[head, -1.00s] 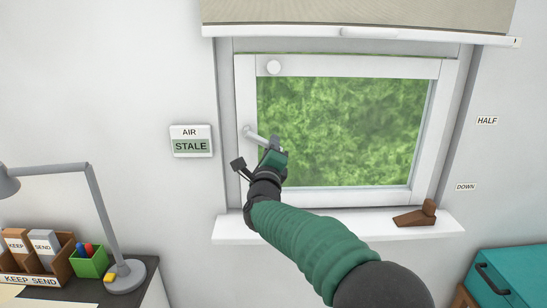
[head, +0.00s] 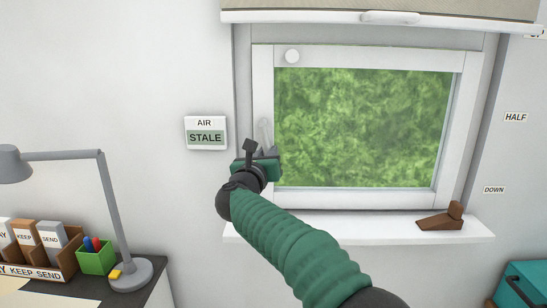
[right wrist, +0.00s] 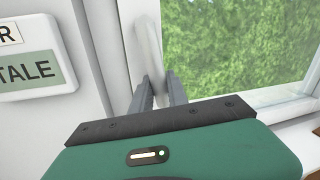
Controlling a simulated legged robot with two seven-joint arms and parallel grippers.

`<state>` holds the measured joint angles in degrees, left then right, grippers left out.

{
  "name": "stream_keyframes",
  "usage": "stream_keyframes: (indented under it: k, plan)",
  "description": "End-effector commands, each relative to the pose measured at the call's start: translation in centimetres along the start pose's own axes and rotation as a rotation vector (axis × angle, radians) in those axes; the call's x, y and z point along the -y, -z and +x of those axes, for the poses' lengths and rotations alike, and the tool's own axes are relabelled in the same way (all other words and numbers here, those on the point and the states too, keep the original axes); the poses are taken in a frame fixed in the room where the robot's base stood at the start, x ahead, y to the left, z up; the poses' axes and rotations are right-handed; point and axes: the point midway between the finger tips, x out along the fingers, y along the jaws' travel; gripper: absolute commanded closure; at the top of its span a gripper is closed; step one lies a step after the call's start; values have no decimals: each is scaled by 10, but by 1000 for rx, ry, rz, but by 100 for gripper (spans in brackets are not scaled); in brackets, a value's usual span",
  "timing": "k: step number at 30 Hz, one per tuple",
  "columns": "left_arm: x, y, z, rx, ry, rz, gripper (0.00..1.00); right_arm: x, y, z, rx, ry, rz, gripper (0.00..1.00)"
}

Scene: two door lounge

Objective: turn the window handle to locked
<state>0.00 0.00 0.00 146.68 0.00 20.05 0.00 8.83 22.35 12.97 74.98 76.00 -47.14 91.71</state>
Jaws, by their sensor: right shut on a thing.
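The window handle (head: 264,132) is a pale grey lever on the left side of the white window frame (head: 263,80). It now hangs close to straight down. My right gripper (head: 266,152) is at its lower end and hides part of it in the head view. In the right wrist view the handle (right wrist: 148,45) runs down between the two grey fingers of my right gripper (right wrist: 158,92), which are shut on it. My left gripper is not in view.
A wall sign (head: 205,133) reads AIR STALE, left of the window. A brown wedge (head: 440,218) lies on the right of the sill (head: 380,229). A blind (head: 350,10) hangs above. A grey lamp (head: 110,200) stands on the desk at left.

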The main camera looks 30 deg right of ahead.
Motion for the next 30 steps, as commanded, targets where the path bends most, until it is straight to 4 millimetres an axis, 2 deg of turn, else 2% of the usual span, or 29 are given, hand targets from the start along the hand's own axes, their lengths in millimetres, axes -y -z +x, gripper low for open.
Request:
stream_keyframes:
  k: [1, 10, 27, 28, 30]
  plan:
    - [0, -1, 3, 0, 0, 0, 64, -5, 6, 0, -14, -3, 27, 100]
    - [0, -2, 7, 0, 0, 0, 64, -14, 5, -2, -40, -3, 149, 100]
    - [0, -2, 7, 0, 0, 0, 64, -17, 5, -3, -47, -4, 180, 100]
    - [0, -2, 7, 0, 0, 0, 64, -17, 5, -3, -47, -4, 180, 77]
    - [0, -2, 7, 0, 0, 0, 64, -17, 4, -3, -46, -4, 180, 67]
